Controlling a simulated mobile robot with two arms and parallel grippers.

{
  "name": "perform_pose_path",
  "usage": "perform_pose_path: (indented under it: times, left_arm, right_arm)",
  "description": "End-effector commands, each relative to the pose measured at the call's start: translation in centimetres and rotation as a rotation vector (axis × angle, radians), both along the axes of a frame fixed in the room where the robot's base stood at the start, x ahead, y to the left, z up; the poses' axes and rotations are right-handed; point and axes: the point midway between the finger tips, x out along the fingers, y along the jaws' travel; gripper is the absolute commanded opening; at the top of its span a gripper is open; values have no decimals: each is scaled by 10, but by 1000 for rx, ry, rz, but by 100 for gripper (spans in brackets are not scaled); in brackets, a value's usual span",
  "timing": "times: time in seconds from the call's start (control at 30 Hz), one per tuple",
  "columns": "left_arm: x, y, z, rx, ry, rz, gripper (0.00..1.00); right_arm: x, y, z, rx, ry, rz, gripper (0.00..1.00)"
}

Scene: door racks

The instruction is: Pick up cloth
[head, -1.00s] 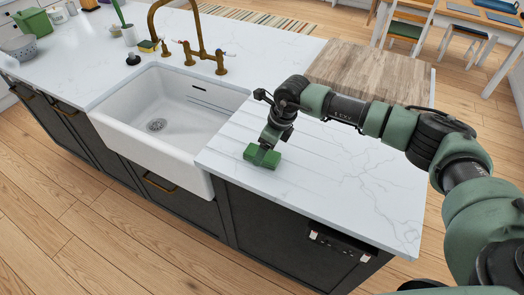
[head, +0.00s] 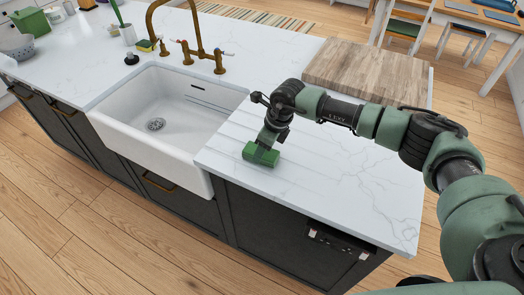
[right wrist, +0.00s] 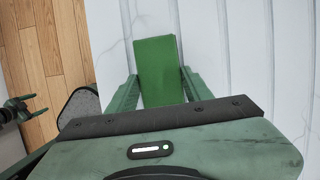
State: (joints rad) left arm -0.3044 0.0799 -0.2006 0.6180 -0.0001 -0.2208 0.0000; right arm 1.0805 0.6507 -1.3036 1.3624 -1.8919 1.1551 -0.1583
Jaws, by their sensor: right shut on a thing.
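The cloth is a green folded piece (head: 262,153) on the white counter, just right of the sink. It also shows in the right wrist view (right wrist: 158,65), lying between the two green fingers. My right gripper (head: 263,147) reaches down onto it from above and is shut on it. In the right wrist view the fingers (right wrist: 158,92) press along both sides of the cloth. The cloth appears to be at counter level; I cannot tell whether it touches the surface.
A white sink (head: 165,115) with a brass faucet (head: 190,35) lies to the left. A wooden board (head: 368,72) lies at the counter's back right. A sponge (head: 147,45) and a grey colander (head: 22,46) stand farther left. The front-right counter is clear.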

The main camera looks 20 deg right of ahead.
Motion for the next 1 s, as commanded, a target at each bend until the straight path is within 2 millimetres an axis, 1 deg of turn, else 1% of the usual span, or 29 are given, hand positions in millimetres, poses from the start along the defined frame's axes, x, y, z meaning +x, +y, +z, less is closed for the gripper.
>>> perform_pose_path:
  times: [0.17,0.27,0.37,0.5,0.6,0.7,0.83,1.0]
  left_arm:
    - [4,0,-9,0,-5,0,77]
    - [5,0,-16,-1,-7,0,77]
    - [6,0,-26,-1,-8,1,77]
    - [6,0,-40,-1,-9,1,77]
    - [6,0,-48,-1,-9,1,77]
    - [6,0,-53,-1,-9,1,77]
    - [6,0,-57,-1,-9,1,77]
    - [6,0,-59,-1,-9,1,77]
  right_arm:
    - [1,0,19,1,-5,1,10]
    - [2,0,39,1,-6,1,10]
    - [2,0,65,1,-9,1,10]
    - [2,0,107,1,-10,1,10]
    - [1,0,135,0,-8,1,10]
    - [1,0,158,1,-7,1,10]
    - [1,0,180,0,-4,0,10]
    - [0,0,194,1,-1,1,10]
